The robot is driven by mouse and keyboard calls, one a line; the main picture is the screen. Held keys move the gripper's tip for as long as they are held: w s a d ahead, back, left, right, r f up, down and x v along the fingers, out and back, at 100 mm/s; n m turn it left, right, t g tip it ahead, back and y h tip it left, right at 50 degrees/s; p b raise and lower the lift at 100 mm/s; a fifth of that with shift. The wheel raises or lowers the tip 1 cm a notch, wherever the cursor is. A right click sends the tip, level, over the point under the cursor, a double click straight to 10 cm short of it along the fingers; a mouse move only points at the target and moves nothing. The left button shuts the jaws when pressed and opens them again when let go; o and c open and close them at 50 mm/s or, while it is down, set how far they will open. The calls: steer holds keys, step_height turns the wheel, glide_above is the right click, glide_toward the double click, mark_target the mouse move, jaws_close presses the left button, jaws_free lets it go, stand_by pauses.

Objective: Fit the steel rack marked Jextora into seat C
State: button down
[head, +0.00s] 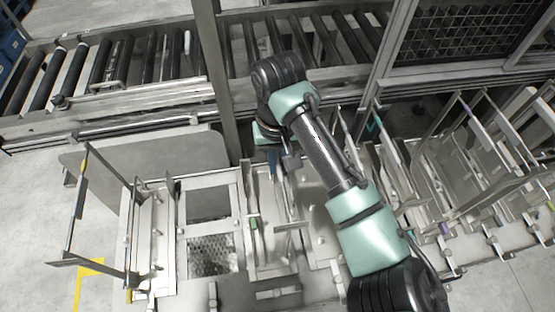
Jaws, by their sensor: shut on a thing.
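My gripper (283,163) points down near the middle of the head view, below my wrist, and is partly hidden by my arm. It is shut on a steel piece (291,192), apparently part of a rack, among upright steel plates. I cannot read the name Jextora on it or on any other rack. A steel frame (75,215) with yellow tags stands at the left. Steel racks (480,150) with purple tags stand at the right. No letter C shows, so I cannot tell which seat it is.
A roller conveyor (150,60) runs along the back, with an upright post (222,80) before it. A mesh guard (460,32) stands at back right. A steel bed with square openings (208,230) lies left of my gripper. Bare floor (35,185) lies at the far left.

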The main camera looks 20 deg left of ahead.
steer(key=shift+w+f, duration=0.1)
steer(key=shift+f, duration=0.1)
stand_by(0.4)
steer(key=c, duration=0.9)
jaws_free()
steer(key=shift+o, duration=0.2)
steer(key=shift+f, duration=0.2)
step_height(320, 180, up, 13)
steer(key=b, duration=0.1)
steer(key=shift+r, duration=0.1)
